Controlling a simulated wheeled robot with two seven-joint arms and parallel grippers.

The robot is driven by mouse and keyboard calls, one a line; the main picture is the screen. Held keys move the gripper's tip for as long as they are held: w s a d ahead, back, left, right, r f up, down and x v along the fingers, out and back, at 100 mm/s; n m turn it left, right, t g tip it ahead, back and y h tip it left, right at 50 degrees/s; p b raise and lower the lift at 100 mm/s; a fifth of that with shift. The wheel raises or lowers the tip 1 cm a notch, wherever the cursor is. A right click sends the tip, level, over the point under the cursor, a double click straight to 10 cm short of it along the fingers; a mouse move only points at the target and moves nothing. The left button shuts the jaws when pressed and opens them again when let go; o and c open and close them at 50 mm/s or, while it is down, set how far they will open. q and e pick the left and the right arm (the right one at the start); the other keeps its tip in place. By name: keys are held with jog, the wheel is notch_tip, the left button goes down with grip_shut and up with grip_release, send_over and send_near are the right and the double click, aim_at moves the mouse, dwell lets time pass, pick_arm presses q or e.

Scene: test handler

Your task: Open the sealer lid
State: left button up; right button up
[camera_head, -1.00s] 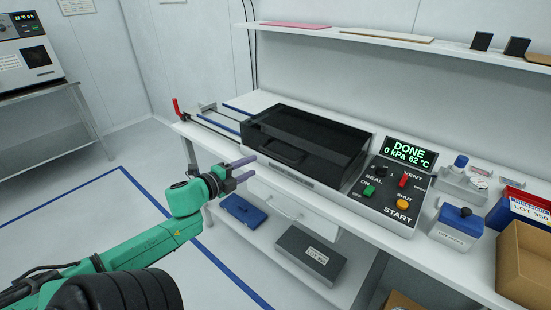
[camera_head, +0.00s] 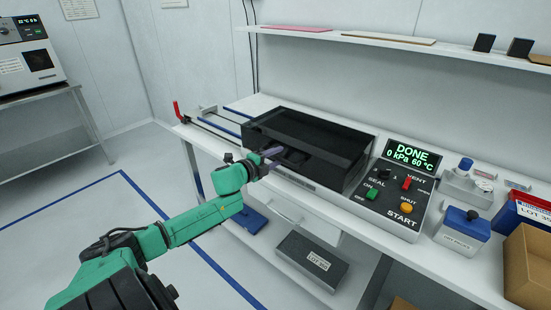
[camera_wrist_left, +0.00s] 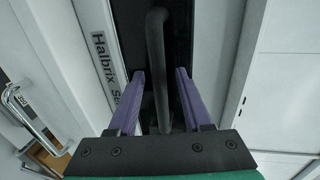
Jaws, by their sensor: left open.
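The sealer (camera_head: 345,190) is a dark box with a control panel on the white bench, and its black lid (camera_head: 315,133) is down. The panel display (camera_head: 411,154) reads DONE, 0 kPa, 60 °C. My left gripper (camera_head: 277,157) is at the front of the lid and hides most of the handle in the head view. In the left wrist view, the black bar handle (camera_wrist_left: 157,60) runs between the two purple fingers of my left gripper (camera_wrist_left: 160,75). The fingers are open, with gaps on both sides of the bar. My right gripper is out of view.
A blue-lidded container (camera_head: 462,230) and a cardboard box (camera_head: 530,262) stand right of the panel. A wall shelf (camera_head: 390,42) runs above the bench. A grey box (camera_head: 312,262) lies on the lower shelf.

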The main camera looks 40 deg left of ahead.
pick_arm(q)
grip_shut()
dwell(1.3)
